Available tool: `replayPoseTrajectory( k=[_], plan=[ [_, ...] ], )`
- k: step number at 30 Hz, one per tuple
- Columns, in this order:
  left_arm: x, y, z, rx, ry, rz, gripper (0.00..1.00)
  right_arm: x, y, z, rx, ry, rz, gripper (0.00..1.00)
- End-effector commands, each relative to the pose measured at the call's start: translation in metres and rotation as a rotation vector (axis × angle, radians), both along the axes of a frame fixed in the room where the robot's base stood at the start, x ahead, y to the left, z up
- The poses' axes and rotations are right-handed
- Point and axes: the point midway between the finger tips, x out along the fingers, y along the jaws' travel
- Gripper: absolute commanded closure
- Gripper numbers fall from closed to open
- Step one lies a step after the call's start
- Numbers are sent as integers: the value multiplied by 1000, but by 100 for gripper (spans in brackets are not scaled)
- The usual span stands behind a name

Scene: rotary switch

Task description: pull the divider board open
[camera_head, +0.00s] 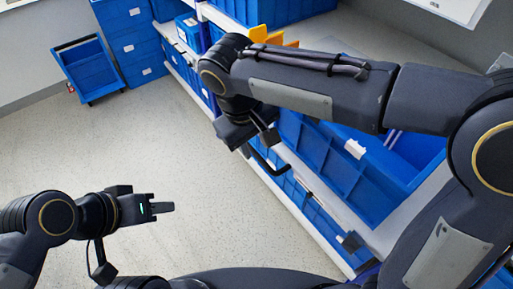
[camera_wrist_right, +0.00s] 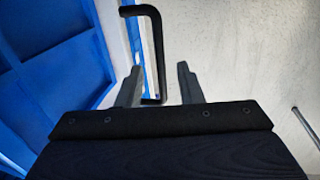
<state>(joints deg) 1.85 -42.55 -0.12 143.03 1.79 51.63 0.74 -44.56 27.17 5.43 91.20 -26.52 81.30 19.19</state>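A black U-shaped handle (camera_wrist_right: 155,45) stands out from the white shelf front in the right wrist view. It also shows in the head view as a dark bar (camera_head: 268,163) just below my right gripper (camera_head: 257,142). In the wrist view my right gripper (camera_wrist_right: 158,82) is open, with the handle's lower end between its fingers and gaps visible beside the bar. I cannot clearly make out the divider board itself; the arm hides part of the shelf. My left gripper (camera_head: 162,208) is away from the shelf over the floor; its finger opening is unclear.
Blue bins (camera_head: 345,165) fill the white shelf (camera_head: 312,205) beneath my right arm. A tilted blue bin (camera_head: 88,70) stands on the floor at the far left, near stacked blue bins (camera_head: 130,40). The pale floor (camera_head: 150,150) between is clear.

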Motion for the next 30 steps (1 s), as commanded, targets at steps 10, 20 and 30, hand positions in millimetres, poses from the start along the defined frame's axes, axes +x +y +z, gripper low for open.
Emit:
replayPoseTrajectory(
  k=[10,20,30],
  plan=[
    [0,0,1,0,0,0,64,-5,7,41,2,0,-1,67],
    [0,0,1,0,0,0,64,-5,7,42,0,0,0,67],
    [0,0,1,0,0,0,64,-6,7,42,0,0,0,67]
  ],
)
